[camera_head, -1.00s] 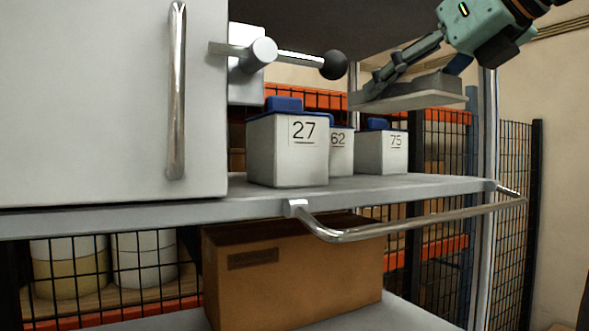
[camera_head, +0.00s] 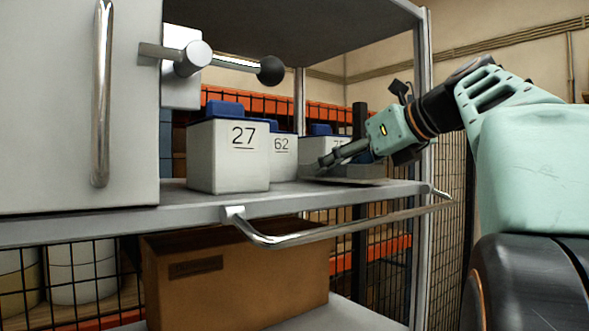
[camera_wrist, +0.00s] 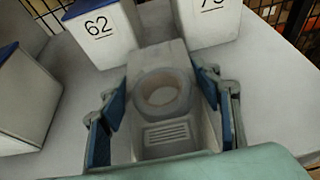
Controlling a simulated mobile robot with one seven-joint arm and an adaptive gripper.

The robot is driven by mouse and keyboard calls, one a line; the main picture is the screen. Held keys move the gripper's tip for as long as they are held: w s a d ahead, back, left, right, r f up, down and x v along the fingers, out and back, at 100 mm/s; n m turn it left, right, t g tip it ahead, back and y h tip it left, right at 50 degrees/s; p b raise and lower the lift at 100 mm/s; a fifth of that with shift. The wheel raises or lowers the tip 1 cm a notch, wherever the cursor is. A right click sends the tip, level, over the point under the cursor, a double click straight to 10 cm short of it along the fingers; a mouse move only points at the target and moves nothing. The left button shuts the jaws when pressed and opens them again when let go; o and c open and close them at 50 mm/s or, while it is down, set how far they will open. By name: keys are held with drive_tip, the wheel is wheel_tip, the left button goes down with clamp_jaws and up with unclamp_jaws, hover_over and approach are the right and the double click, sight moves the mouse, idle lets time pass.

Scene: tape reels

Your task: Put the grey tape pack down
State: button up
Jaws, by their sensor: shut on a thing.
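The grey tape pack (camera_head: 350,182) is a flat pale slab with a raised grey part on top, low at the right end of the shelf, just in front of the bin numbered 75. In the wrist view the grey tape pack (camera_wrist: 160,58) has a round ring and a slotted patch on it. My gripper (camera_head: 324,164) has its blue-padded fingers on both sides of it and is shut on it; the fingers also show in the wrist view (camera_wrist: 163,110). I cannot tell whether its underside touches the shelf (camera_head: 300,203).
White bins with blue lids stand behind: number 27 (camera_head: 228,158), number 62 (camera_head: 283,158) and number 75 (camera_head: 322,145). A metal rail (camera_head: 340,228) runs along the shelf's front. A lever with a black knob (camera_head: 271,70) juts out above. A cardboard box (camera_head: 235,275) sits below.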

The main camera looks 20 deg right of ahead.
drive_tip(key=shift+f, duration=0.25)
drive_tip(key=o, duration=1.3)
drive_tip(key=shift+f, duration=0.1)
drive_tip(key=shift+s, duration=0.15)
drive_tip(key=v, duration=1.2)
